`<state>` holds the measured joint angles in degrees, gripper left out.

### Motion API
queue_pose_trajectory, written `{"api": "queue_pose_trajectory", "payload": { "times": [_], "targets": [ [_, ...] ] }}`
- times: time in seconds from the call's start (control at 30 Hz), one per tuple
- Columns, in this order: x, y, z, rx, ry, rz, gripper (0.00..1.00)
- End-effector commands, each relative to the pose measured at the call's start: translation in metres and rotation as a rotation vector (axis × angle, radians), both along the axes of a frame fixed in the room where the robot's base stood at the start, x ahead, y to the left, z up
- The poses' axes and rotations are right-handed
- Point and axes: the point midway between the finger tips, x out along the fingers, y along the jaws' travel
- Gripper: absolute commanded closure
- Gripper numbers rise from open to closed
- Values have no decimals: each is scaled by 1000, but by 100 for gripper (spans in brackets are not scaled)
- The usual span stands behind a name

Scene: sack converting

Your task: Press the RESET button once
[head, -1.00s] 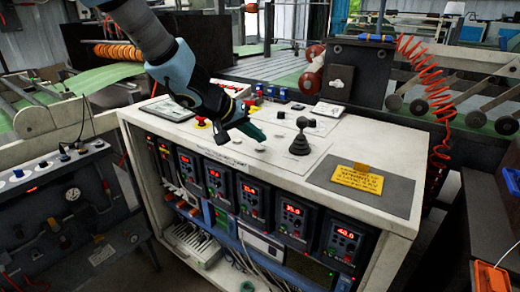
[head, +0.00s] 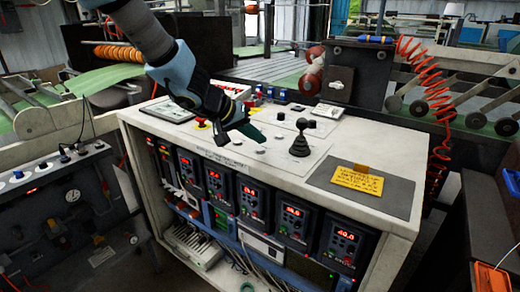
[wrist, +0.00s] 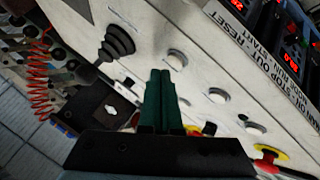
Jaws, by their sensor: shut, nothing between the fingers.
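My gripper (head: 254,132) is shut and empty, its dark green fingers pointing down over the white panel top (head: 360,140). It also shows in the wrist view (wrist: 160,75). Pale round buttons lie around the fingers: one ahead of the tips (wrist: 177,58), one to the right (wrist: 218,95), and another farther right (wrist: 255,127). In the head view, a pale button (head: 260,150) shows just below the fingertips. I cannot tell which button is RESET, nor whether the fingertips touch the panel.
A black joystick (head: 300,143) stands right of my gripper. A red mushroom button on a yellow ring (wrist: 268,157) sits at the wrist view's lower right. A grey plate with a yellow note (head: 358,180) lies at the panel's right. Lit displays (head: 292,217) line the front below.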

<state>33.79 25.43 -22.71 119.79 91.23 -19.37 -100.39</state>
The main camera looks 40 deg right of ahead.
Motion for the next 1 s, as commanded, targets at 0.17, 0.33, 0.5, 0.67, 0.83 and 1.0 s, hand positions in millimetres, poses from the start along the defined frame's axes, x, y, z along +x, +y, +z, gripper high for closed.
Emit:
{"api": "queue_pose_trajectory", "payload": {
  "times": [0.17,0.33,0.5,0.67,0.83,1.0],
  "targets": [
    [0,0,0,0,0,0,100],
    [0,0,0,0,0,0,100],
    [0,0,0,0,0,0,100],
    [0,0,0,0,0,0,100],
    [0,0,-5,1,1,0,100],
    [0,0,-9,0,0,0,100]
  ]
}}
